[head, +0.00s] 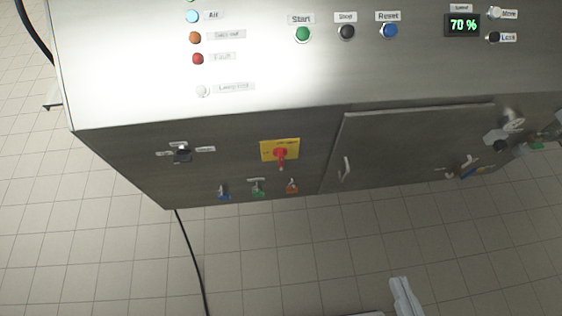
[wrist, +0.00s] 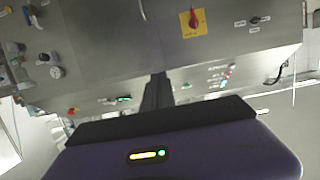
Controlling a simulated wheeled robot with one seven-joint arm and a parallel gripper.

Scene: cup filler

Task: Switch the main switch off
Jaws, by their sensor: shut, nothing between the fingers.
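The main switch (head: 281,154) is a red rotary handle on a yellow plate (head: 267,148), on the front face of the steel cabinet. Its handle stands roughly upright, with the grip end pointing down in the head view. The plate's lettering is too small to read. In the wrist view, which looks upside down, the red handle (wrist: 194,19) shows near the top, right of centre. My gripper (wrist: 158,80) is shut and empty. Its dark fingers point toward the cabinet, apart from the switch.
A black selector (head: 182,156) sits left of the switch. A cabinet door (head: 410,145) with a handle is at right. Start, stop and reset buttons (head: 346,32) are on the upper panel. The tiled floor in front looks mostly clear.

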